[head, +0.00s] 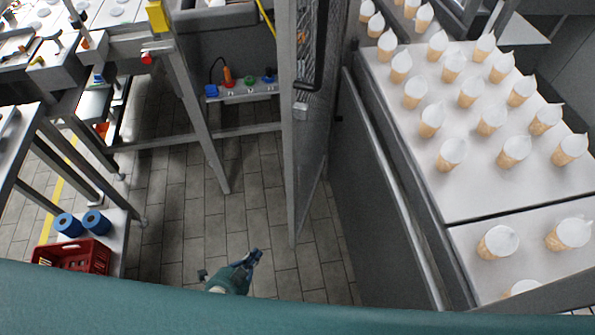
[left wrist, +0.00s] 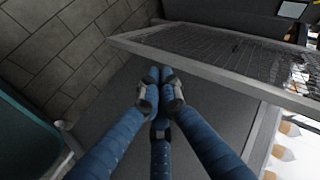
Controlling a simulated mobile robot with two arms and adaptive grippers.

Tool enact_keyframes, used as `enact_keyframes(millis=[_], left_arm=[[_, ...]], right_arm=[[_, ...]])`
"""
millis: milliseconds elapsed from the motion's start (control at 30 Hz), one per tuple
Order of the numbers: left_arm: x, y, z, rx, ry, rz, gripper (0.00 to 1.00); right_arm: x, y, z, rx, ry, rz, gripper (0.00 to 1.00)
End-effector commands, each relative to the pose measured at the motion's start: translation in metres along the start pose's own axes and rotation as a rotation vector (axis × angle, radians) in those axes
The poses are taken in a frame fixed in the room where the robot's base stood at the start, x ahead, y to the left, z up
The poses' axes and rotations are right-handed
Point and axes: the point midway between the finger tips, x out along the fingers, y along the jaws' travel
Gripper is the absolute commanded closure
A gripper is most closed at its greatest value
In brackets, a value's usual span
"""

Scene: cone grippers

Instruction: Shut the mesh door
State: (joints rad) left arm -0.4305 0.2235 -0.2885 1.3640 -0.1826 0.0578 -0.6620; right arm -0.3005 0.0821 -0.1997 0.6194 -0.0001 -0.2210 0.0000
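The mesh door (head: 312,140) stands nearly edge-on in the middle of the head view, with a grey metal frame and a dark upright fitting near its top. It appears to stand open, though its hinges are not clear. In the left wrist view the door's frame and wire mesh (left wrist: 225,55) slant across the upper right. My left gripper (head: 252,258) is low over the floor, left of the door's lower end. In the left wrist view its blue fingers (left wrist: 160,88) are drawn together with nothing seen between them. Their tips appear close to the frame; contact is unclear. My right gripper is out of view.
A white counter with several cones (head: 490,120) stands at the right, with a metal rail (head: 395,190) along its side. A metal-legged bench (head: 195,110) stands at the left. A red crate (head: 75,257) and blue rolls (head: 83,224) sit lower left. Tiled floor (head: 180,225) is clear between.

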Motion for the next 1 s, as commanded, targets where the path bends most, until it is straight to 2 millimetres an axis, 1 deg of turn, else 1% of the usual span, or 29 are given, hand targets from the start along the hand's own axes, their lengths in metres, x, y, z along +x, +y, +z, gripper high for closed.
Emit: enact_keyframes(millis=[33,67,100,167,200,300,400,433,500,567,667,767,1000], left_arm=[[-0.004,-0.031,-0.038,0.124,0.094,-0.076,1.00],[-0.009,-0.049,-0.061,0.198,0.143,-0.121,1.00],[-0.019,-0.071,-0.090,0.288,0.201,-0.183,1.00],[-0.036,-0.098,-0.129,0.409,0.276,-0.272,1.00],[-0.048,-0.113,-0.152,0.478,0.316,-0.326,1.00],[-0.076,-0.140,-0.195,0.604,0.385,-0.438,1.00],[-0.094,-0.154,-0.218,0.673,0.420,-0.505,1.00],[-0.096,-0.156,-0.223,0.684,0.425,-0.516,1.00],[-0.098,-0.160,-0.229,0.697,0.431,-0.530,1.00],[-0.095,-0.163,-0.232,0.698,0.431,-0.532,1.00],[-0.084,-0.169,-0.240,0.697,0.430,-0.532,1.00],[-0.068,-0.176,-0.251,0.696,0.430,-0.533,1.00],[-0.027,-0.191,-0.279,0.695,0.430,-0.530,1.00]], right_arm=[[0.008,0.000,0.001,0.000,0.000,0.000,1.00],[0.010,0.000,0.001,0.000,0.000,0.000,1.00],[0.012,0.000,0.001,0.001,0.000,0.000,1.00],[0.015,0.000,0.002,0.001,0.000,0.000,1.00],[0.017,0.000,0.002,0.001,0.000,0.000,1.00],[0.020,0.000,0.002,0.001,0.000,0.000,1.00],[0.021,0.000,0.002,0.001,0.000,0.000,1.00],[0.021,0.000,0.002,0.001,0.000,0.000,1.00],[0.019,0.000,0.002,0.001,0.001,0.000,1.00],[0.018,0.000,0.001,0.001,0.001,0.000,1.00],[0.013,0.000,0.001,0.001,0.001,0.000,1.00],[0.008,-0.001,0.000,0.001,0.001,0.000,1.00],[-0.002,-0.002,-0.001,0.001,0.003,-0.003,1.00]])
